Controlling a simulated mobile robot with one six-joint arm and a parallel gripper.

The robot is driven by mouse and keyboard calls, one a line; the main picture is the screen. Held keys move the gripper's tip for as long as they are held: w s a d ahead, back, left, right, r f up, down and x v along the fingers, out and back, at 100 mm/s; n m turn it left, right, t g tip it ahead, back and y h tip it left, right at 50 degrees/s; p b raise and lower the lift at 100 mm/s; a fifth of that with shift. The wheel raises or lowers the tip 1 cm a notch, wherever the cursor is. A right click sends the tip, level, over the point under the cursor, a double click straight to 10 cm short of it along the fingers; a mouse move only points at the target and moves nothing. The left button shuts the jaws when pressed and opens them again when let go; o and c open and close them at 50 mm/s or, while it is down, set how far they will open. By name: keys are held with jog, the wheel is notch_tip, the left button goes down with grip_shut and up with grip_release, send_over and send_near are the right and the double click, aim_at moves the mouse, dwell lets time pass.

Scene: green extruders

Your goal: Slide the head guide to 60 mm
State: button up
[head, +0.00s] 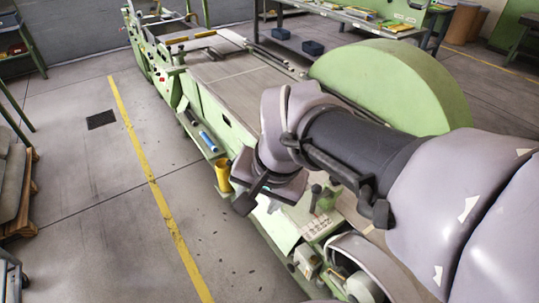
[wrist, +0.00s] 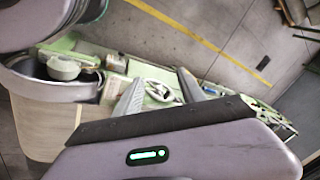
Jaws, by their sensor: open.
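A long green extruder machine (head: 222,120) runs from the lower right to the upper left in the head view. My gripper (head: 243,188) hangs over its near side, above a panel with small controls (head: 318,222). In the wrist view my gripper (wrist: 160,79) is open, with its two grey fingers apart and nothing held. I cannot pick out the head guide or a 60 mm mark; my arm hides part of the machine.
A large green rounded cover (head: 395,85) stands behind my arm. A yellow cup (head: 222,176) and a blue cylinder (head: 208,141) sit on the machine's side ledge. A yellow floor line (head: 151,180) runs along open floor at left. Shelving (head: 352,18) stands at the back.

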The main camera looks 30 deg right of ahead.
jog(key=w+d+m+g+p, duration=0.2)
jog(key=w+d+m+p, duration=0.35)
jog(key=d, duration=0.65)
jog(key=m+g+p, duration=0.2)
jog(key=m+p, duration=0.2)
send_over(314, 199)
notch_tip(314, 199, down, 3)
jog(key=shift+m+h, duration=0.25)
jog(key=shift+h, duration=0.05)
jog(key=f+b, duration=0.1)
jog(key=f, duration=0.4)
jog(key=f+b, duration=0.2)
jog(key=f, duration=0.4)
jog(key=f+b, duration=0.1)
jog(key=f, duration=0.5)
jog(key=shift+w+d+f+b, duration=0.25)
jog(key=shift+d+b, duration=0.05)
jog(key=shift+b, duration=0.1)
grip_shut()
